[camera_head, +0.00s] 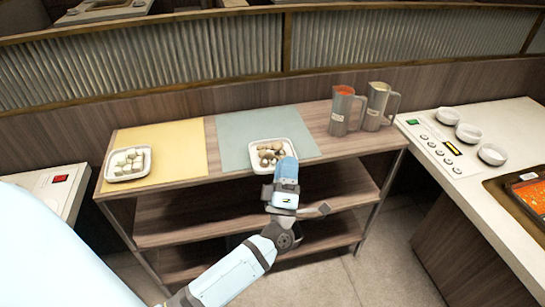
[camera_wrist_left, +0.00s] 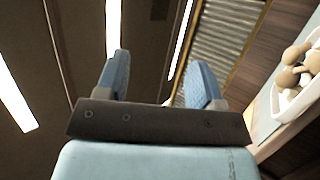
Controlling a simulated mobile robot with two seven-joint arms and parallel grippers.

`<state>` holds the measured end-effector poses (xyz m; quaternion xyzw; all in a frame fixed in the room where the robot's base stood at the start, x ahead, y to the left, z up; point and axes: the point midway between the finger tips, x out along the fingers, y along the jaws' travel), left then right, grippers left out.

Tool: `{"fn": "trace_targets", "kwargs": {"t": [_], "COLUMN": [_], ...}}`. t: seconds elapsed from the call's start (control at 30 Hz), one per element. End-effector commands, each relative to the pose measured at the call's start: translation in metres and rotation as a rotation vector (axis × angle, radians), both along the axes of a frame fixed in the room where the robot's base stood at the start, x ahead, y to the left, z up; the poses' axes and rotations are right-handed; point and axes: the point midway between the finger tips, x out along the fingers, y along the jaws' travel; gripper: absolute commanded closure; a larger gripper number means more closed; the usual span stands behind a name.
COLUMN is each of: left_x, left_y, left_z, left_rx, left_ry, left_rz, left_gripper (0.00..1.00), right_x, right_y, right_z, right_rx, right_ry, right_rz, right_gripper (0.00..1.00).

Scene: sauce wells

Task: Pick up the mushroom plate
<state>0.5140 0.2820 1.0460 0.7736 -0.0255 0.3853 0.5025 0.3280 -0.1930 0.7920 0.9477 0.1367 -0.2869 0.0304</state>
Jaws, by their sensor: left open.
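The mushroom plate (camera_head: 253,157) is a white square dish with rounded corners, holding several brown and pale mushrooms. It rests on the blue-grey mat (camera_head: 232,135) on the shelf top. In the left wrist view the plate (camera_wrist_left: 297,105) shows at the right edge, partly cut off. My left gripper (camera_head: 287,163) is at the front right of the plate and hides part of its near corner; I cannot tell whether it touches. The wrist view shows its two blue fingers apart (camera_wrist_left: 157,75) with nothing between them. My right gripper is not in view.
A second white dish (camera_head: 108,168) with pale pieces sits on a yellow mat (camera_head: 185,150) to the left. Two grey jugs (camera_head: 341,112) (camera_head: 377,108) stand at the right end of the shelf. A white counter (camera_head: 460,180) with small bowls (camera_head: 469,133) is further right.

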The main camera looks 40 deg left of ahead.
Motion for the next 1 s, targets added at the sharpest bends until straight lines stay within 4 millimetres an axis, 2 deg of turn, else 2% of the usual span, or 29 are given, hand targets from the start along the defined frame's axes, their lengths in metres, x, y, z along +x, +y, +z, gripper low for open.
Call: {"fn": "trace_targets", "kwargs": {"t": [0.03,0.1,0.2,0.33,0.47,0.8,1.0], "left_x": [-0.001,-0.003,-0.010,-0.018,-0.017,0.035,0.051], "left_y": [0.010,0.019,0.026,0.028,0.030,0.063,0.074], "left_z": [-0.027,-0.060,-0.100,-0.132,-0.143,-0.143,-0.144], "left_rx": [-0.102,-0.227,-0.374,-0.495,-0.542,-0.543,-0.543], "left_ry": [0.094,0.209,0.335,0.428,0.458,0.458,0.459], "left_rz": [0.017,0.030,0.035,0.029,0.024,0.022,0.023], "left_gripper": [0.38,0.38,0.38,0.38,0.38,0.38,0.38], "right_x": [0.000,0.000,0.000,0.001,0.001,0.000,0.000], "right_y": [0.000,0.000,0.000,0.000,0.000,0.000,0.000], "right_z": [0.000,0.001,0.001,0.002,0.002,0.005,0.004], "right_rx": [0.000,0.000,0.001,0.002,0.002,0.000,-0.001], "right_ry": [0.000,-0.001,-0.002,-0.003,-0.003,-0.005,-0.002], "right_rz": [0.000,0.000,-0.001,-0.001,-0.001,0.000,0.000], "right_gripper": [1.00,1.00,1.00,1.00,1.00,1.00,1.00]}}
